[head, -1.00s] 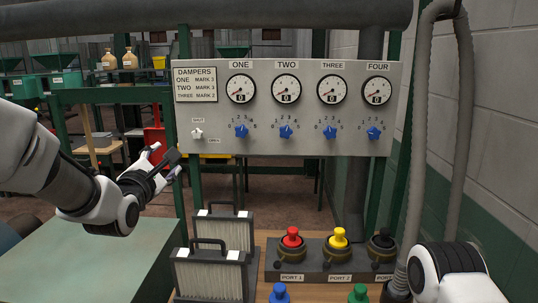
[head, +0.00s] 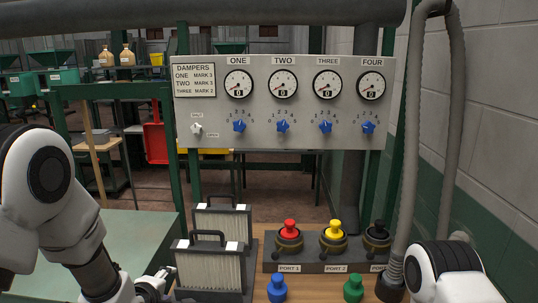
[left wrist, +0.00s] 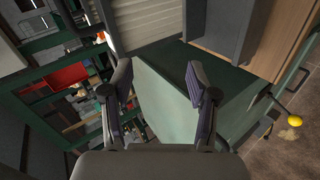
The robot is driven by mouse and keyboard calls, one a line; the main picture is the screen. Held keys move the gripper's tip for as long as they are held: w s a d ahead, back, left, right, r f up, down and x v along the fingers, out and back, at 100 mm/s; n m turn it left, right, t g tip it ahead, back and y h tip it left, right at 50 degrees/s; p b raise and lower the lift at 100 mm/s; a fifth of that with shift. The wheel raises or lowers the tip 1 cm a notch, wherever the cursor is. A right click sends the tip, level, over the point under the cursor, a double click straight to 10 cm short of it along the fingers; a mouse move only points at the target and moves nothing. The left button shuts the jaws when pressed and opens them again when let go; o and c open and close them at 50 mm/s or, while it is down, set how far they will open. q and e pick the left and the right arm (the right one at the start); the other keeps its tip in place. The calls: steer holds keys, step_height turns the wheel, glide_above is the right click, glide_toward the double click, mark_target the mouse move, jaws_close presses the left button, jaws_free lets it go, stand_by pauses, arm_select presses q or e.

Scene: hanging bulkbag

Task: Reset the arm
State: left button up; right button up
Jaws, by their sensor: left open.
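My left arm comes in at the lower left of the head view. Its gripper (head: 160,281) is low, just left of the filter frames, and partly cut off by the bottom edge. In the left wrist view the gripper (left wrist: 163,85) has its two fingers wide apart with nothing between them. The green table top (left wrist: 160,95) shows beyond the fingers. My right arm shows only as a white and black link at the lower right of the head view; its gripper is out of frame.
A grey damper panel (head: 280,102) with gauges and blue knobs stands ahead. Two pleated filters (head: 212,268) stand on the wooden bench. A port block (head: 325,262) with red, yellow and black plugs is right of them. Blue (head: 277,289) and green (head: 353,289) plugs stand in front. A grey hose (head: 405,170) hangs right.

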arm_select(q)
steer(key=s+f+m+g, duration=0.45)
steer(key=s+f, duration=0.55)
steer(key=f, duration=0.4)
steer(key=s+f+m+g, duration=0.3)
steer(key=s+f+m, duration=0.2)
steer(key=s, duration=0.7)
steer(key=s+f+m+g, duration=0.4)
steer(key=s+f+m, duration=0.2)
steer(key=s, duration=0.7)
steer(key=shift+s+a+f, duration=0.25)
steer(key=shift+a+f, duration=0.05)
